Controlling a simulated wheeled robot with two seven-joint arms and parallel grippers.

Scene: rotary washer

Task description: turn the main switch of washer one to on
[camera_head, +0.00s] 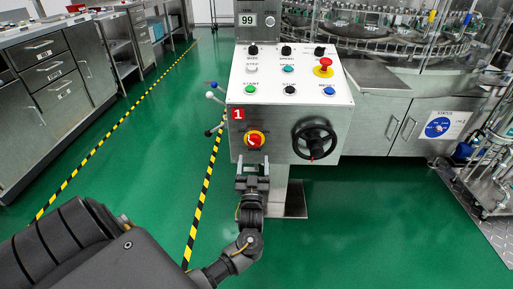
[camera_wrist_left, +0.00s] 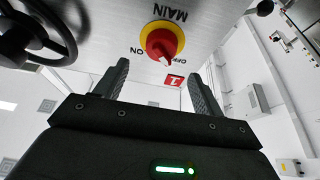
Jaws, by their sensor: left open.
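The main switch (camera_head: 255,139) is a red knob on a yellow disc, low on the left of the front of washer one's control box (camera_head: 277,128), beside a red tag "1". In the left wrist view the switch (camera_wrist_left: 162,42) appears upside down, with MAIN, ON and OFF lettered around it. A pale mark shows on the knob's lower edge; I cannot tell for sure which label it points to. My left gripper (camera_head: 253,166) is just below the switch in the head view. In the wrist view its fingers (camera_wrist_left: 159,72) are apart and empty, with the switch beyond their tips.
A black handwheel (camera_head: 315,140) sits right of the switch. A red emergency button (camera_head: 323,67) and several small knobs are on the sloped panel above. Thin levers with coloured ends (camera_head: 213,96) stick out at the box's left. Green floor is open in front.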

